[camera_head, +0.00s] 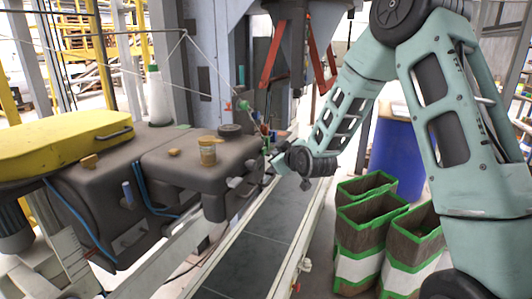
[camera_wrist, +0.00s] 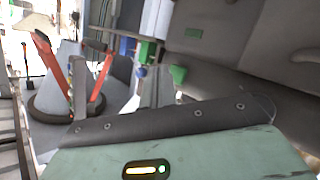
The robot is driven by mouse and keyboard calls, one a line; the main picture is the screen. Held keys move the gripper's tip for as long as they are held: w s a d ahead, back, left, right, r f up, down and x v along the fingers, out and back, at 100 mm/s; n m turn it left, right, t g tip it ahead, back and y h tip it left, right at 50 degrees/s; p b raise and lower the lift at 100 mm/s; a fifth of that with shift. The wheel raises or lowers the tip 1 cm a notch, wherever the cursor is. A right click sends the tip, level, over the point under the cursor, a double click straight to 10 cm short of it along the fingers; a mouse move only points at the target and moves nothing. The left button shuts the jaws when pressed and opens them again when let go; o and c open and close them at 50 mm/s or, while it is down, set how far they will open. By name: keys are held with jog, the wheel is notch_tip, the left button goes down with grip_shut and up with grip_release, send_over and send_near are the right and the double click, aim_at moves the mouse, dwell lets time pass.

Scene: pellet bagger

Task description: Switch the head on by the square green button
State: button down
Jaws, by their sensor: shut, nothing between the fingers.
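In the wrist view a square green piece (camera_wrist: 178,74) stands out at the centre, with a second green piece (camera_wrist: 148,52) and a small blue round part up and left of it. I cannot tell surely which is the square green button. In the head view small green parts (camera_head: 244,105) show on the bagger, too small to tell apart. My gripper (camera_head: 276,163) is at the end of my arm, close to the right end of the dark machine body, shut and empty. Its fingertips are hard to make out, and they do not show in the wrist view.
The bagging head with red arms (camera_head: 271,55) hangs above the dark conveyor (camera_head: 255,245). Green-edged open sacks (camera_head: 362,262) stand right of the conveyor, before a blue drum (camera_head: 397,150).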

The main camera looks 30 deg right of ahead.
jog(key=shift+w+a, duration=0.1)
dwell(0.3)
jog(key=shift+w+a+b, duration=0.15)
jog(key=shift+w+b, duration=0.1)
jog(key=shift+b, duration=0.05)
jog(key=shift+w+a, duration=0.35)
jog(key=shift+w, duration=0.05)
dwell(0.7)
jog(key=shift+s+d, duration=0.1)
jog(key=shift+s+d+b, duration=0.5)
jog(key=shift+s, duration=0.2)
jog(key=shift+s+d+b, duration=0.25)
jog(key=shift+s+d, duration=0.7)
jog(key=shift+s, duration=0.25)
jog(key=shift+s+d+b, duration=0.2)
jog(key=shift+s+d, duration=0.7)
jog(key=shift+s, duration=0.25)
